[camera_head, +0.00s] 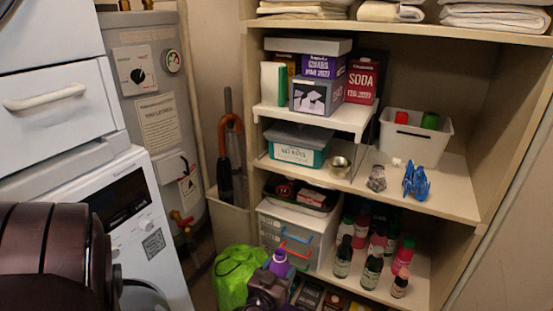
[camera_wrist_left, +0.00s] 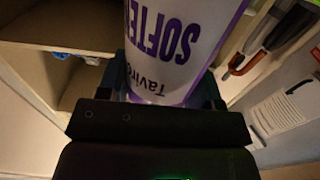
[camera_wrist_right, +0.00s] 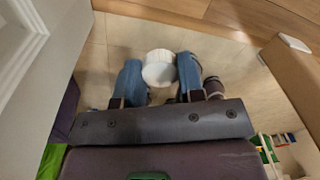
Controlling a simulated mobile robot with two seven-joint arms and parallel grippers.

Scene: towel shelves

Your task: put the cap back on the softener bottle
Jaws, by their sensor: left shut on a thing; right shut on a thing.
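The softener bottle (camera_wrist_left: 180,40) is white with purple lettering and a purple edge, and fills the upper middle of the left wrist view. My left gripper (camera_wrist_left: 165,88) is shut on it, a finger on each side. In the head view, my left gripper (camera_head: 268,290) is low in the middle, with the bottle's purple top (camera_head: 278,263) showing just above it. In the right wrist view, a round white cap (camera_wrist_right: 159,70) sits between the blue fingertips of my right gripper (camera_wrist_right: 160,78), which is shut on it. The cap and right fingertips cannot be made out in the head view.
A shelf unit (camera_head: 440,205) holds boxes, a white bin (camera_head: 440,140) and several dark bottles (camera_head: 372,270). A bright green bag (camera_head: 237,270) lies close to the left gripper. A white washer (camera_head: 150,225) and a grey boiler (camera_head: 155,110) stand at left.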

